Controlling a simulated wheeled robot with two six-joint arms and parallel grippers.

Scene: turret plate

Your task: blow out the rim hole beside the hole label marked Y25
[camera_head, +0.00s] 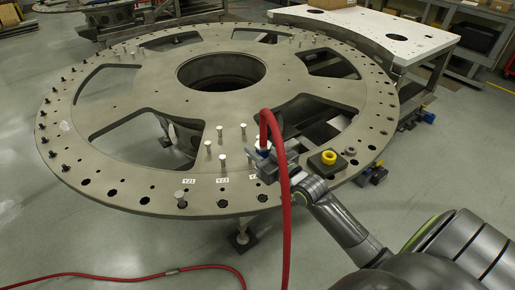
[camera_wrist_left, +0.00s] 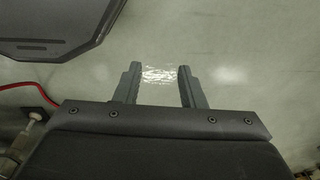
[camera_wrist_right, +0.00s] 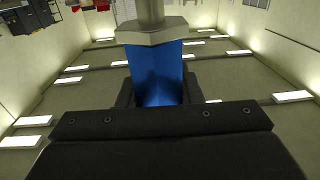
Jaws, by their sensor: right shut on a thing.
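The round metal turret plate (camera_head: 150,115) fills the middle of the head view, with holes along its rim. White labels on the near rim read Y21 (camera_head: 188,181) and Y23 (camera_head: 222,180). My right gripper (camera_head: 264,158) is shut on a blue tool (camera_wrist_right: 155,72) with a metal collar and a red hose, over the near rim. The tool's tip and the hole beneath are hidden in the head view. My left gripper (camera_wrist_left: 161,85) is open and empty above the floor.
Several upright metal pins (camera_head: 222,162) stand on the plate near the labels. A yellow ring (camera_head: 328,157) on a dark block is right of my right gripper. The red hose (camera_head: 286,215) loops up and down in front of the plate. A white table (camera_head: 375,28) stands behind right.

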